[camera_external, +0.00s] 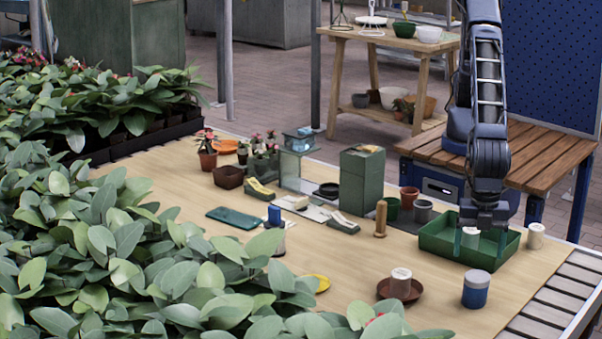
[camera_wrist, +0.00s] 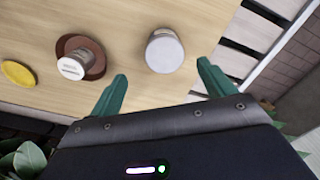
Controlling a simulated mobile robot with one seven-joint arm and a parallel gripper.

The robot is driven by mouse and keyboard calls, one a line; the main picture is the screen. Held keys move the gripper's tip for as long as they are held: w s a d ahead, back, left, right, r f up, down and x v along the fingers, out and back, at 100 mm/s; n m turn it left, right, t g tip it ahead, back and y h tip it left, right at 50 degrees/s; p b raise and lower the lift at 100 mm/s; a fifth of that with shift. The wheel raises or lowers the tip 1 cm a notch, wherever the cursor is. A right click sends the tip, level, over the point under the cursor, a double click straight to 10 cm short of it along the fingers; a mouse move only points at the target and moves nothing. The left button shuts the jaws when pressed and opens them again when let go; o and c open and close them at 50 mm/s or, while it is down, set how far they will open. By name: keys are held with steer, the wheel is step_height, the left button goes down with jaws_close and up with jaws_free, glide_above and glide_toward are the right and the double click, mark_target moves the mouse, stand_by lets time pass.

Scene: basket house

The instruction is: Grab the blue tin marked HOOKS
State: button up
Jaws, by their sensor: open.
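A blue tin with a pale grey lid (camera_external: 475,290) stands upright on the table near its right front edge; I cannot read any marking on it. In the wrist view its round lid (camera_wrist: 165,52) shows from above, beyond and between my fingertips. My gripper (camera_external: 481,243) points down with its two green fingers apart and nothing held. In the outside view it hangs in front of the green tray, above and behind the blue tin. It also shows open in the wrist view (camera_wrist: 161,76).
A white-lidded tin (camera_external: 401,282) stands on a brown saucer (camera_external: 384,290) left of the blue tin. The green tray (camera_external: 438,249) lies behind, with a pale tin (camera_external: 536,236) at its right. A yellow disc (camera_wrist: 18,74) lies farther left. Leafy plants fill the left foreground.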

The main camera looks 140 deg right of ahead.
mark_target(476, 289)
steer(key=f, duration=1.1)
steer(key=shift+a+f, duration=0.15)
steer(key=shift+a, duration=0.25)
steer(key=c, duration=1.1)
steer(key=shift+c, duration=0.2)
